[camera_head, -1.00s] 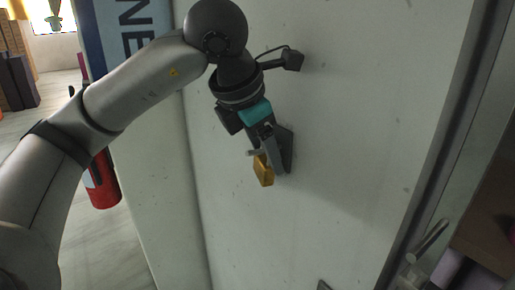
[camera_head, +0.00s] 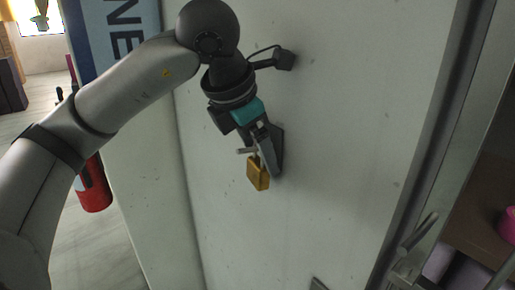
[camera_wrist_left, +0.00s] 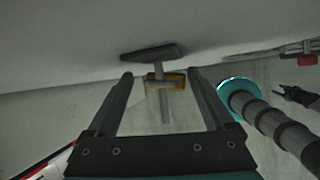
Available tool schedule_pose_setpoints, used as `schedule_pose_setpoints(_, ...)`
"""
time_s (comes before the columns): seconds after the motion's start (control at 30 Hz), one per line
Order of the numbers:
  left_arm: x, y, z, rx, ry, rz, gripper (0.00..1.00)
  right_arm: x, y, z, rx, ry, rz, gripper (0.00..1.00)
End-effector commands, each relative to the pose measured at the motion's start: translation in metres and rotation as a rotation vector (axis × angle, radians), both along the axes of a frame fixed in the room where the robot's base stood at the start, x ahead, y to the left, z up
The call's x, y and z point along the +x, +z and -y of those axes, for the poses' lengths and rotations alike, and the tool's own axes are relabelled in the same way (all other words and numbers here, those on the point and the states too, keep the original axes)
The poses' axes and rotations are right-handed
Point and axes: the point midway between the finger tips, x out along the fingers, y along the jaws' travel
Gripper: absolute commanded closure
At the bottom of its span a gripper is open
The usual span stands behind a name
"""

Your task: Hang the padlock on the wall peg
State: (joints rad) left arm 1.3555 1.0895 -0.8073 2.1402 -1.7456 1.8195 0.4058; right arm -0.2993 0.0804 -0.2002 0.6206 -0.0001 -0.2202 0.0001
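The gold padlock (camera_head: 258,175) hangs by its shackle from the grey wall peg (camera_head: 246,150), close against the white wall panel. In the left wrist view, the peg (camera_wrist_left: 164,106) points out from its dark base plate, and the padlock (camera_wrist_left: 178,81) shows as a gold band behind its shaft. My left gripper (camera_head: 269,166) is at the peg, right beside the padlock. In the wrist view its two fingers (camera_wrist_left: 160,75) stand wide apart on either side of the peg and padlock, with gaps to both. The shackle's exact seat on the peg is hidden. I do not see my right gripper clearly.
The white wall panel (camera_head: 330,150) is mostly bare around the peg. A red fire extinguisher (camera_head: 93,187) stands at the left. A metal lever handle (camera_head: 418,235) and shelving are at the right edge.

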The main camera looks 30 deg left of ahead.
Motion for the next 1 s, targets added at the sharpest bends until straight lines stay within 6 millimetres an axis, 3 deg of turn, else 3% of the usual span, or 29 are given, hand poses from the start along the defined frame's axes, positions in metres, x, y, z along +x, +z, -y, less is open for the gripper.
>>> schedule_pose_setpoints(0.1,0.000,0.000,0.000,0.001,0.001,0.000,0.00,0.000,0.000,0.000,0.000,0.000,0.000,0.50)
schedule_pose_setpoints(0.47,-0.004,0.007,0.000,0.001,0.001,0.000,0.00,0.000,0.000,0.000,0.000,0.001,0.000,0.50)
schedule_pose_setpoints(0.8,-0.037,0.074,-0.001,0.000,-0.003,0.006,0.00,-0.001,0.007,0.000,0.000,0.000,-0.001,0.50)
schedule_pose_setpoints(1.0,-0.051,0.104,-0.003,0.002,0.001,0.004,0.00,-0.001,0.023,0.000,0.000,0.000,-0.001,0.50)
